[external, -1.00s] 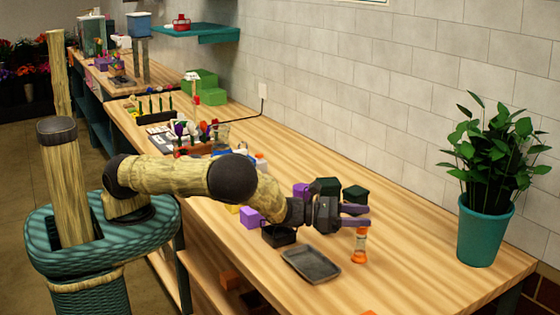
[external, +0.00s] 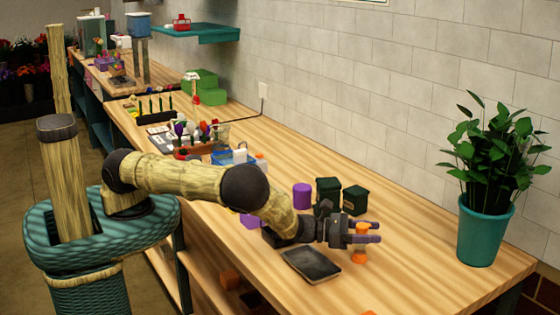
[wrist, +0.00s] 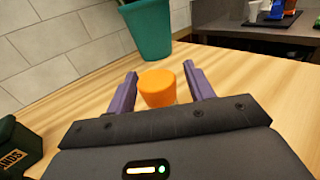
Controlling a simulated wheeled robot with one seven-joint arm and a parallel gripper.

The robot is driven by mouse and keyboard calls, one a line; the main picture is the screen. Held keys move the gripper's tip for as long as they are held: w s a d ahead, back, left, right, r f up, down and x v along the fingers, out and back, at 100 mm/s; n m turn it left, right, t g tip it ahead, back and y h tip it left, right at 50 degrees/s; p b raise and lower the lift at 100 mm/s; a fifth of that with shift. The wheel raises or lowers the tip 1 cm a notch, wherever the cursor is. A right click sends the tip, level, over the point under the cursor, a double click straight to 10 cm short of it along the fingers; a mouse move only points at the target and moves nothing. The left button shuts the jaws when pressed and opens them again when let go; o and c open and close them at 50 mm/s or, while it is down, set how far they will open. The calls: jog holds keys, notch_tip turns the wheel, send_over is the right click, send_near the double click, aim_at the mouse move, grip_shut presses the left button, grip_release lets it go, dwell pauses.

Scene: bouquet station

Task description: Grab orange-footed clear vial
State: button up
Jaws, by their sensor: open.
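The orange-footed vial (external: 361,229) stands upright on the wooden table, with an orange cap on top and an orange foot below. Its clear middle is mostly hidden behind my gripper in the external view. In the wrist view its orange top (wrist: 158,88) sits between the two purple fingers. My gripper (external: 372,232) is level with the vial's upper part, its fingers open on either side of it. In the wrist view my gripper (wrist: 158,90) shows a gap between each finger and the cap.
A dark tray (external: 311,265) lies in front of the gripper. Dark green boxes (external: 328,193) and a purple cylinder (external: 302,196) stand behind it. A potted plant (external: 483,232) stands at the right end. Table between vial and plant is clear.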

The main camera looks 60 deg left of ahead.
grip_shut()
dwell(0.3)
jog(key=shift+r, duration=0.1)
notch_tip(320, 180, up, 10)
jog(key=b, duration=0.1)
jog(key=shift+b, duration=0.4)
dwell(0.4)
